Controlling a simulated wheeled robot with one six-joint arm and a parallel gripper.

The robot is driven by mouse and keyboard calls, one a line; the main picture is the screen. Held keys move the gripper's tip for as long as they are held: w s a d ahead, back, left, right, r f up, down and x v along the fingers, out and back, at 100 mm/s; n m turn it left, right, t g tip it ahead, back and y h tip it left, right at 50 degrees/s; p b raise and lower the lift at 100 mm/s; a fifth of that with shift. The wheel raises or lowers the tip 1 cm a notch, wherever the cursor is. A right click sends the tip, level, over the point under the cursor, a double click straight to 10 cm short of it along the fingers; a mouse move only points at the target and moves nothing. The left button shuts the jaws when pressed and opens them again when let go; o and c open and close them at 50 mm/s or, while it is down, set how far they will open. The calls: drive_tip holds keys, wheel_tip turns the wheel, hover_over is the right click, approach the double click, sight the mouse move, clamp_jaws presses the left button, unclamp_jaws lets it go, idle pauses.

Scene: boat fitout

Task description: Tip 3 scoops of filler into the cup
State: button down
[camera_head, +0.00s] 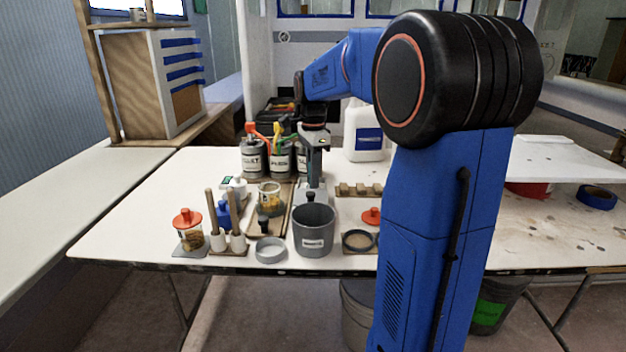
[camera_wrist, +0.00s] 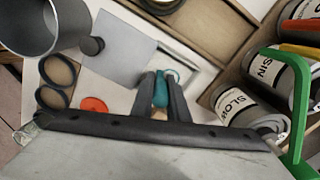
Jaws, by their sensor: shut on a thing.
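My gripper (camera_head: 314,165) hangs over the middle of the table, behind the grey bucket, in the head view. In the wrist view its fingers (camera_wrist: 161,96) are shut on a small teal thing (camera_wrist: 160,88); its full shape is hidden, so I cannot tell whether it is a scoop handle. A clear cup (camera_head: 269,194) with yellowish content stands left of my gripper. A clear jar (camera_head: 188,236) with an orange lid and brownish content stands at the front left. Which vessel holds the filler is not clear.
A labelled grey bucket (camera_head: 314,232) stands at the front; it also shows in the wrist view (camera_wrist: 43,28). Labelled cans (camera_head: 280,160) with coloured pump tops stand behind. A shallow grey dish (camera_head: 270,250), an orange lid (camera_head: 371,215) and a white jug (camera_head: 362,135) are nearby.

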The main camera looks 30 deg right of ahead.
drive_tip(key=shift+r, duration=3.8)
drive_tip(key=a, duration=1)
drive_tip(key=s+a, duration=0.1)
drive_tip(key=a, duration=0.4)
drive_tip(key=shift+a+r, duration=0.1)
drive_tip(key=shift+r, duration=0.25)
drive_tip(key=shift+w+d+f+g+y, duration=0.3)
drive_tip(key=shift+d+g+y, duration=0.5)
drive_tip(key=shift+y, duration=1.05)
drive_tip(key=shift+w+d+f+g+y, duration=0.3)
drive_tip(key=shift+d+g+y, duration=0.45)
drive_tip(key=shift+y, duration=1.15)
drive_tip(key=shift+w+d+f+g+y, duration=0.15)
drive_tip(key=shift+w+d+g+y, duration=0.45)
drive_tip(key=shift+y, duration=1.25)
drive_tip(key=shift+s+d, duration=0.2)
drive_tip(key=shift+d, duration=0.1)
